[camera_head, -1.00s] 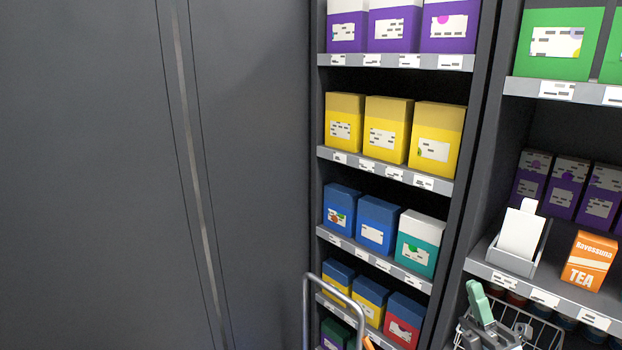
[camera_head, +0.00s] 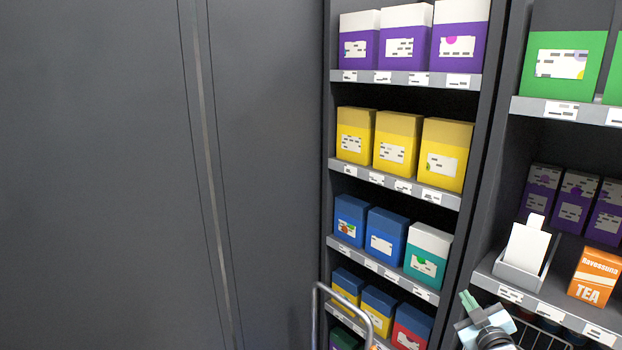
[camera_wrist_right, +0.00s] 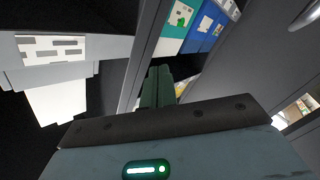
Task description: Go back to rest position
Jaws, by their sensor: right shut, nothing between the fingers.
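My right gripper (camera_head: 468,302) shows at the bottom right of the head view, in front of the shelving and left of the orange tea box. Its green fingers are together with nothing between them. In the right wrist view the closed fingers (camera_wrist_right: 158,88) point up toward the shelves, with blue and teal boxes beyond them. My left gripper is not in view.
Shelves hold purple boxes (camera_head: 403,42), yellow boxes (camera_head: 395,152), blue boxes (camera_head: 386,243) and a teal box (camera_head: 428,262). An orange tea box (camera_head: 594,279) and a white card holder (camera_head: 523,255) stand at right. A metal rail (camera_head: 316,310) and a wire basket (camera_head: 540,338) are low down. A plain grey panel (camera_head: 110,180) fills the left.

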